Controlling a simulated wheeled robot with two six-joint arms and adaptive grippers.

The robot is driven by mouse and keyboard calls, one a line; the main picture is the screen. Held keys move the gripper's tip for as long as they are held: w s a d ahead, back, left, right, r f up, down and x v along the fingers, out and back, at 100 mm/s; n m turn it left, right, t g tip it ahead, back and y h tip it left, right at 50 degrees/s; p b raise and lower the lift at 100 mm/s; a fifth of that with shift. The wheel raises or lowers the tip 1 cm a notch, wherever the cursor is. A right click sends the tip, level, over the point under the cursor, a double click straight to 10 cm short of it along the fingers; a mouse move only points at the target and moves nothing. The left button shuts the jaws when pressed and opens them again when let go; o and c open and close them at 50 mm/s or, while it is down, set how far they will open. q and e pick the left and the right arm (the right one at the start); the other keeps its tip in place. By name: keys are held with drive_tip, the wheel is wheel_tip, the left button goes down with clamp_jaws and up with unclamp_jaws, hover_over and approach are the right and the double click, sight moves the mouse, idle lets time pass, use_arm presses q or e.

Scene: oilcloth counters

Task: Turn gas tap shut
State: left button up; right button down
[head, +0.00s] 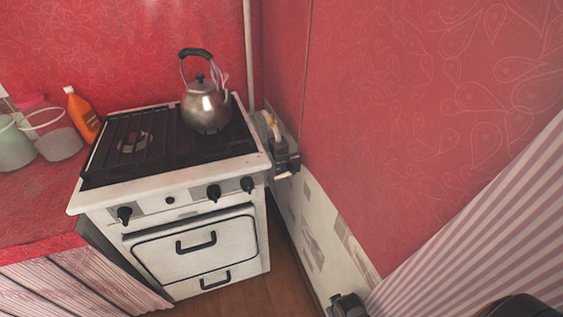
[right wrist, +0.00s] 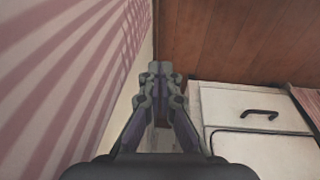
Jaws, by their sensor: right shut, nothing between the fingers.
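A white gas stove (head: 195,245) stands against the red wall. In the narrow gap at its right side, a pale pipe (head: 277,132) carries a small yellow-orange piece (head: 270,119) near its top. A dark fitting (head: 287,162) sits lower on the same side. The tap seems to be among these parts, but they are too small to tell its handle or its setting. My right gripper (head: 348,303) shows at the bottom edge, well below and right of the pipe. In the right wrist view its fingers (right wrist: 163,78) are together and empty. My left gripper is out of view.
A metal kettle (head: 206,108) with pale wisps beside its spout stands on the black grate. An orange bottle (head: 82,115) and a clear container (head: 58,143) stand on the left counter. A striped surface (head: 470,225) lies right. Brown floor (head: 289,270) shows beside the stove.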

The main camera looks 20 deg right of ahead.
drive_tip(key=w+a+r+t+p, duration=0.1)
drive_tip(key=w+r, duration=0.1)
drive_tip(key=r, duration=1.1)
drive_tip(key=w+a+r+t+p, duration=0.1)
drive_tip(key=w+r+p, duration=0.1)
drive_tip(key=r, duration=1.2)
drive_tip(key=m+t+y, duration=0.1)
drive_tip(key=m+t, duration=1.2)
drive_tip(key=m, duration=0.3)
approach(272, 120)
drive_tip(key=s+d, duration=0.2)
drive_tip(key=s, duration=0.1)
drive_tip(key=shift+s+d+f, duration=0.15)
drive_tip(key=shift+s+f, duration=0.05)
drive_tip(key=shift+f, duration=0.15)
drive_tip(key=w, duration=1)
drive_tip(key=shift+w+b, duration=0.1)
drive_tip(key=shift+b, duration=0.25)
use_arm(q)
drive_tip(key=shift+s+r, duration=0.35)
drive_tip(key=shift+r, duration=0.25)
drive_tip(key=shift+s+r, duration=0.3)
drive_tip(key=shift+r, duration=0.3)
